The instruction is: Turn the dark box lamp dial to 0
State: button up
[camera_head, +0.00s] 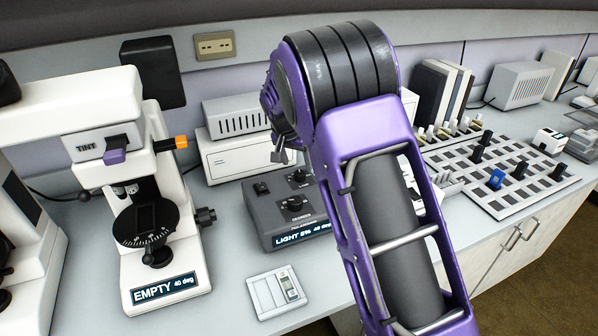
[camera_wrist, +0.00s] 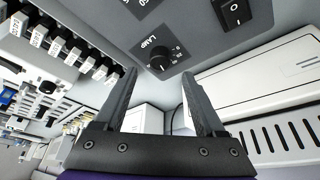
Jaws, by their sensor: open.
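The dark box (camera_head: 280,224) stands on the bench in the head view, partly behind my arm. Its front display reads LIGHT, a percentage that looks like 5%, and 40 deg. The lamp dial (camera_head: 298,176) is the rear knob, above the degrees dial (camera_head: 294,203). In the wrist view the lamp dial (camera_wrist: 162,58) is a black knob beside the word LAMP, with small scale marks. My gripper (camera_wrist: 158,72) is open and empty. The dial appears between and just beyond its fingertips; I see no contact. Only a small part of my gripper shows in the head view.
A rocker switch (camera_wrist: 233,11) sits on the box near the lamp dial. A white microscope (camera_head: 160,215) stands left. A white vented unit (camera_head: 238,153) is behind the box. A small meter (camera_head: 277,292) lies in front. A slotted rack (camera_head: 500,172) is at right.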

aim_at(300, 173)
jog(key=x, duration=0.5)
grip_shut()
dwell(0.3)
